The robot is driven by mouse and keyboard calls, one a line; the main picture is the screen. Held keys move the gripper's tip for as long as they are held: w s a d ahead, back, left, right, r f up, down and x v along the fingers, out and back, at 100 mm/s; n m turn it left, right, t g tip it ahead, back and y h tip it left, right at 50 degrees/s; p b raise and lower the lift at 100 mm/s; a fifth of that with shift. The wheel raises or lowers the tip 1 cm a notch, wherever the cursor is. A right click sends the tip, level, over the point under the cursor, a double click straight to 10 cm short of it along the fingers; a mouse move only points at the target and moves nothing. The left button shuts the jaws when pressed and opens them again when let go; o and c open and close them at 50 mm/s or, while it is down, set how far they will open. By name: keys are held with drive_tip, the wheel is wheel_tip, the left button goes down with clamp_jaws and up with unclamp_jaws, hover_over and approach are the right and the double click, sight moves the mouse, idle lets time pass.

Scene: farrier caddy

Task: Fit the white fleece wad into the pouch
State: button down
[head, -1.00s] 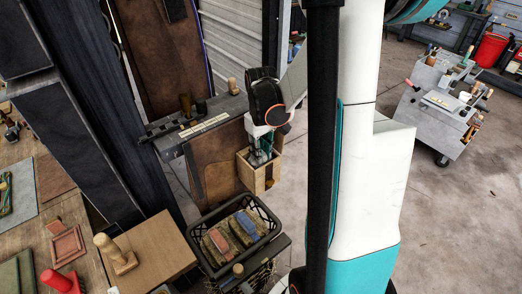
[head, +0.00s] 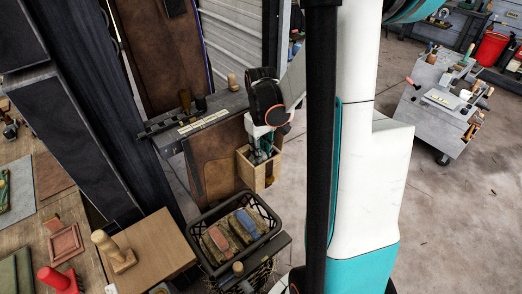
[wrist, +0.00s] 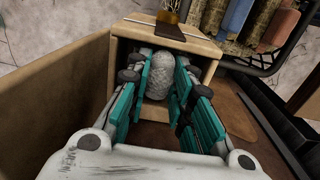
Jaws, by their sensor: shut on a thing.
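The white fleece wad (wrist: 160,74) shows in the wrist view as a pale, textured lump between my fingers. My gripper (wrist: 160,85) is shut on it, with teal finger pads on its left and right sides. The fingers reach down into an open wooden box (wrist: 190,45). In the head view my gripper (head: 262,153) points down into the same box (head: 257,174), and the wad is hidden there. A brown leather panel with a rounded, pouch-like piece (head: 219,178) hangs left of the box. I cannot tell whether its mouth is open.
A black basket (head: 207,262) with several brushes stands in front of the box. A rail with wooden-handled tools (head: 203,122) runs behind the leather. A wooden block (head: 160,250) with a peg lies at left. A grey cart (head: 440,95) stands far right on open floor.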

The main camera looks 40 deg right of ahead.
drive_tip(key=shift+f+b, duration=0.3)
drive_tip(key=shift+f, duration=0.05)
idle(0.7)
drive_tip(key=c, duration=1.3)
unclamp_jaws()
drive_tip(key=shift+c, duration=0.2)
drive_tip(key=shift+r, duration=0.1)
wheel_tip(320, 180, up, 12)
